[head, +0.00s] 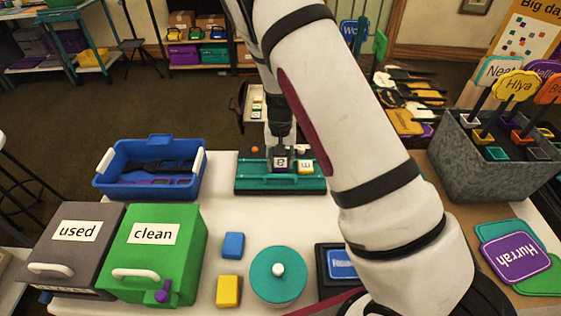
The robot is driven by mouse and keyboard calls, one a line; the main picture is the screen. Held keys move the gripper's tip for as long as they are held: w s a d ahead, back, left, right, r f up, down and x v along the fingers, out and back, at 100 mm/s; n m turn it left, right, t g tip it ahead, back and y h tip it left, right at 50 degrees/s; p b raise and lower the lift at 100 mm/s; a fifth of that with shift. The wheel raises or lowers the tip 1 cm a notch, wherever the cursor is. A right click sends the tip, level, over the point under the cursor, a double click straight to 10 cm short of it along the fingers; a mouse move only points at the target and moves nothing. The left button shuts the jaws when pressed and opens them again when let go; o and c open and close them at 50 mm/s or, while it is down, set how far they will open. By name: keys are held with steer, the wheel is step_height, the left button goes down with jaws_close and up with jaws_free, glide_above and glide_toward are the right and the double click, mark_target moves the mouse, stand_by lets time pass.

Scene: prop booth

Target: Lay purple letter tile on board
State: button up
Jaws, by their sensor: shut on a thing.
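The board (255,184) is a teal and dark tray-like piece on the white table, below the end of my arm in the head view. My gripper (281,150) points down over it and is shut on the purple letter tile (281,162). The tile shows a pale face with a dark letter and sits low at the board; I cannot tell whether it touches it. The fingertips are small and partly hidden.
A blue basket (127,190) stands left of the board. In front are a green "clean" box (190,235), a grey "used" box (75,262), blue (233,245) and yellow (228,291) blocks, and a teal lidded pot (278,290). A grey sign bin (470,170) stands right.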

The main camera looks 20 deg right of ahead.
steer(key=shift+f, duration=0.25)
steer(key=shift+c, duration=0.8)
steer(key=o, duration=1.1)
